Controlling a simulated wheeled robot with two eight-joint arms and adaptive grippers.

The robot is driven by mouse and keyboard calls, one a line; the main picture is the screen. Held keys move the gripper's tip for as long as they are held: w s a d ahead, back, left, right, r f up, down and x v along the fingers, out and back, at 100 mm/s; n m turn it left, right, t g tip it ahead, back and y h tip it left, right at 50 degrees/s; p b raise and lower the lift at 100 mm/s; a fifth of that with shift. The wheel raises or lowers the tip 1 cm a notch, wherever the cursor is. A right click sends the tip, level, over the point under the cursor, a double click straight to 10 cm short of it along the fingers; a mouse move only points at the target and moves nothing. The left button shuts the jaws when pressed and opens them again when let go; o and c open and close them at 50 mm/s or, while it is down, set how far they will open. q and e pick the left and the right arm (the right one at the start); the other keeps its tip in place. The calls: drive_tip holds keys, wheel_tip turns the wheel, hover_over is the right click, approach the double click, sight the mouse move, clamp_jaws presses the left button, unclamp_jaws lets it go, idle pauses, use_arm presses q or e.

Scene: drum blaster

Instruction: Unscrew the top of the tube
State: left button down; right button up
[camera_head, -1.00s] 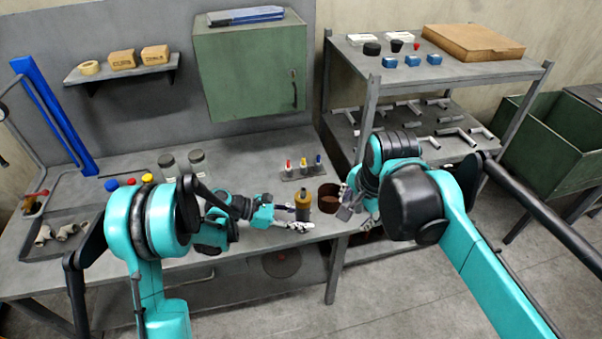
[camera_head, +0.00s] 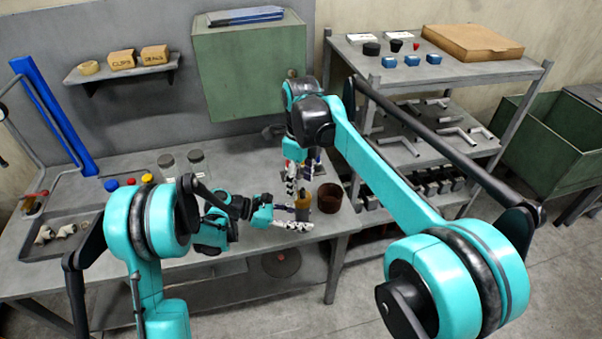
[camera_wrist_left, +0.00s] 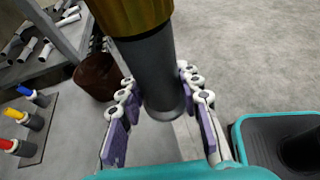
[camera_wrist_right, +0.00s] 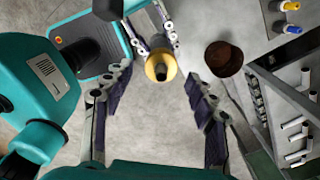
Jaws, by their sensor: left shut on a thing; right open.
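The tube has a grey body (camera_wrist_left: 152,68) and a brass-yellow top (camera_wrist_left: 130,14). It stands upright near the front edge of the workbench. My left gripper (camera_wrist_left: 155,88) is shut around the grey body, with a finger on each side. The brass top is clear of its fingers. In the right wrist view I look down on the yellow top (camera_wrist_right: 161,66). My right gripper (camera_wrist_right: 158,80) is open and empty, pointing down, with the top between its spread fingers in the picture. In the head view the right gripper (camera_head: 303,178) is above the tube and partly hides it.
A brown round container (camera_head: 330,197) stands open just right of the tube. Two jars (camera_head: 197,162) and a tray (camera_head: 60,246) are to the left. A metal shelf (camera_head: 440,75) stands at the right.

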sight(301, 189)
wheel_tip(301, 189, down, 5)
drive_tip(key=shift+r, duration=0.1)
idle(0.3)
